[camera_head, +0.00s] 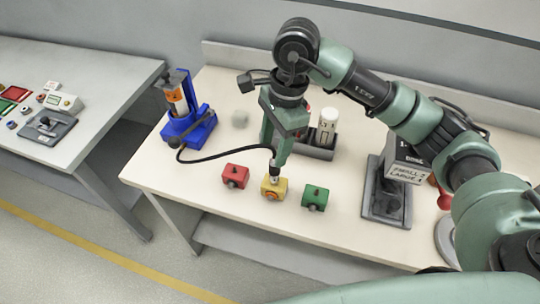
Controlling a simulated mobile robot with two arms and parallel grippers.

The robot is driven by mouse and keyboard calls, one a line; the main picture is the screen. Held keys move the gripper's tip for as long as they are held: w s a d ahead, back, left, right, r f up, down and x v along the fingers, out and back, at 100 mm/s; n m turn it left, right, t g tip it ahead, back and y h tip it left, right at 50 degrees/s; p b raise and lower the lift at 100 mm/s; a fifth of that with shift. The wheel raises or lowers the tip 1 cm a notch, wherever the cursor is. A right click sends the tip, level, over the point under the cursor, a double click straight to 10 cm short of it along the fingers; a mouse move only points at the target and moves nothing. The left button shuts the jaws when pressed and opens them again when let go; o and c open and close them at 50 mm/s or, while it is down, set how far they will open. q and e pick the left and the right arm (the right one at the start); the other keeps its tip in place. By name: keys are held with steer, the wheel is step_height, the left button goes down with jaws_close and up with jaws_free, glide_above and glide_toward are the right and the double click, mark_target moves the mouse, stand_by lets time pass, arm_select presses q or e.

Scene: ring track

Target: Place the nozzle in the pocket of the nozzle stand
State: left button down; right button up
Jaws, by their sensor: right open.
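My right gripper (275,171) reaches down over the middle of the table, its tip at the top of a yellow block (273,187) with a round orange-red part on its front. The small fingertips are hard to make out; I cannot tell whether they touch the block. A red block (235,175) is to its left and a green block (315,197) to its right. I cannot tell for sure which thing is the nozzle. A dark grey holder (318,151) with a white cylinder (328,123) stands behind my gripper, partly hidden. My left gripper is not in view.
A blue device (188,127) with an orange part stands at the left; a black cable (222,157) runs from it towards my gripper. A dark grey stand (376,205) with a lettered sign (407,172) is at the right. A second table (112,82) is at far left.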

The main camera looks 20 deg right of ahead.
mark_target(275, 171)
steer(key=f+p, duration=0.2)
steer(key=f, duration=0.1)
steer(key=f+p, duration=0.1)
steer(key=shift+s+d+f, duration=0.2)
steer(key=shift+s+f, duration=0.1)
step_height(275, 171, down, 2)
steer(key=shift+w+a+f, duration=0.1)
steer(key=shift+w+f, duration=0.05)
steer(key=shift+f, duration=0.25)
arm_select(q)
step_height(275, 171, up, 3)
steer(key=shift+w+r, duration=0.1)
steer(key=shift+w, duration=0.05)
arm_select(e)
jaws_close()
